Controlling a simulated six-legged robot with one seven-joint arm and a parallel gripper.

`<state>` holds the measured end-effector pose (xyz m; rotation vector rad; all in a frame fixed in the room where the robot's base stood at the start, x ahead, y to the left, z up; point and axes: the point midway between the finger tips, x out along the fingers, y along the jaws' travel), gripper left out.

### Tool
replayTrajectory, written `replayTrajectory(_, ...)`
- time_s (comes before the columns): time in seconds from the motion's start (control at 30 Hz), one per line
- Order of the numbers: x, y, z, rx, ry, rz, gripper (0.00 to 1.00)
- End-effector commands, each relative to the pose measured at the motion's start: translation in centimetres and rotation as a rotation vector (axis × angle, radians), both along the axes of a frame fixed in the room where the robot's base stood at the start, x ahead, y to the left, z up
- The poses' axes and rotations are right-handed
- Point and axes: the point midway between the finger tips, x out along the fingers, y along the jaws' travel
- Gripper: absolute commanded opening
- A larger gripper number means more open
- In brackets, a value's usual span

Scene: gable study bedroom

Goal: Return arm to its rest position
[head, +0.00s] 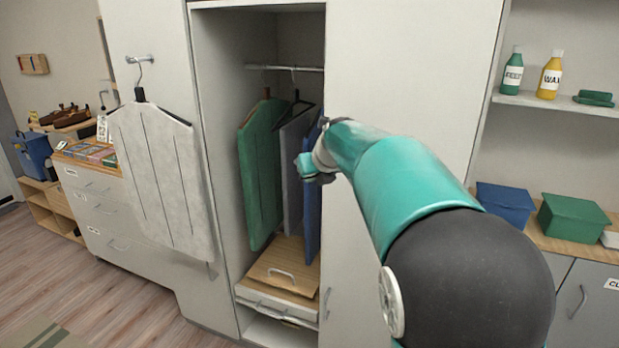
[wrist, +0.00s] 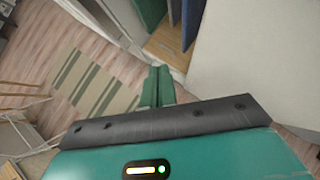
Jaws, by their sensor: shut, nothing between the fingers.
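My teal arm reaches from the lower right toward the open wardrobe in the head view. My gripper (head: 308,168) is at its far end, in front of the wardrobe opening near the blue garment (head: 314,205); whether it touches it I cannot tell. In the wrist view my gripper's two green fingers (wrist: 158,88) lie together, shut and empty, above the floor. A green garment (head: 262,170) and a grey garment (head: 293,175) hang from the rail (head: 285,68) beside the blue one. The arm partly hides the wardrobe's right side.
A pale garment (head: 160,180) hangs on a hook left of the opening. At right, a shelf (head: 560,105) holds bottles; a blue box (head: 505,203) and green box (head: 572,216) stand below. A striped rug (wrist: 100,85) lies on open floor.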

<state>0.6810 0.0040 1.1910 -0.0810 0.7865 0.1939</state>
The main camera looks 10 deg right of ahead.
Motion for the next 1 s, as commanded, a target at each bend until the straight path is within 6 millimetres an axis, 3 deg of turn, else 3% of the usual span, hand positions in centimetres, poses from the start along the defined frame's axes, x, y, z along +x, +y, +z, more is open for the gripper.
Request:
replayTrajectory(0.17, -2.7, -0.1, 0.7, -0.105, -0.009, 0.123, 0.0)
replayTrajectory(0.57, -16.9, -0.1, 0.6, -0.733, -0.077, 0.887, 0.0)
replayTrajectory(0.77, -24.2, 0.1, -0.9, -1.065, -0.123, 1.309, 0.0)
replayTrajectory(1.0, -32.5, 0.2, -4.0, -1.45, -0.165, 1.836, 0.0)
